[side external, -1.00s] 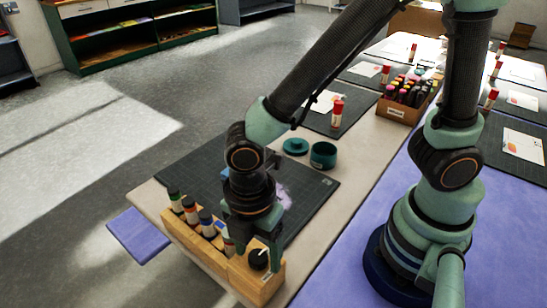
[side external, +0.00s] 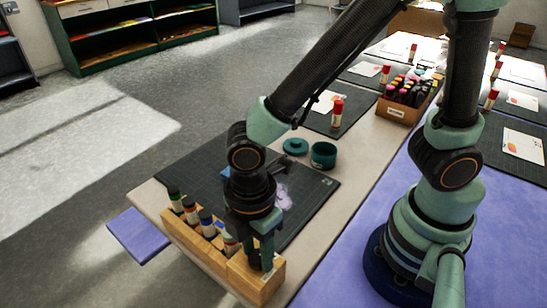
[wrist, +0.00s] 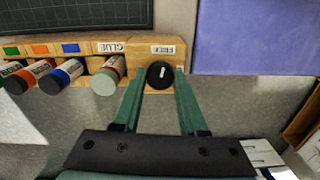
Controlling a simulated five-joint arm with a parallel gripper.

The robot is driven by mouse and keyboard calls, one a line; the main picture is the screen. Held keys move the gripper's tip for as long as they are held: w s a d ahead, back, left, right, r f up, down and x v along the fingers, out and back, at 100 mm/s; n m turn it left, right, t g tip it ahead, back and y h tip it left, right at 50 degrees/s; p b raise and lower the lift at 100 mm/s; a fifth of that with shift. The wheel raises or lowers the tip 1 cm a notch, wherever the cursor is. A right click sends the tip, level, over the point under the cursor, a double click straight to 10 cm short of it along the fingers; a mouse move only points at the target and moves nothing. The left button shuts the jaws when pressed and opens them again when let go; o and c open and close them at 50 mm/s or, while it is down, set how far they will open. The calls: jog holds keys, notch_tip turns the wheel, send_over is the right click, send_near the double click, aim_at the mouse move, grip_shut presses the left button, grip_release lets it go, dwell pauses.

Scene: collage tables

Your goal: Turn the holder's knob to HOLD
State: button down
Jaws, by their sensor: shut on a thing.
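The wooden holder (side external: 183,236) stands along the table's near left edge, and its end also shows in the wrist view (wrist: 141,84). The black round knob (wrist: 160,76) is on that end, with a short white mark pointing nearly straight up and down in the wrist view. A FREE label (wrist: 163,49) lies just above the knob; a smaller label at its right is mostly hidden by a finger. My gripper (wrist: 160,74) has one green finger on each side of the knob and is shut on it. In the side view my gripper (side external: 262,263) largely hides the knob.
Several capped bottles (wrist: 108,75) stand in the holder next to the knob. A dark cutting mat (side external: 311,190) lies behind. A teal pot (side external: 323,155) and its lid (side external: 295,146) stand further back. A purple surface (wrist: 255,38) shows at the upper right of the wrist view.

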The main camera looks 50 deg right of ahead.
jog(key=m, duration=0.7)
jog(key=shift+w, duration=0.1)
jog(key=m, duration=0.4)
jog(key=shift+m, duration=0.4)
jog(key=shift+d+m, duration=0.1)
jog(key=shift+m, duration=1.6)
jog(key=shift+c, duration=2.2)
grip_release()
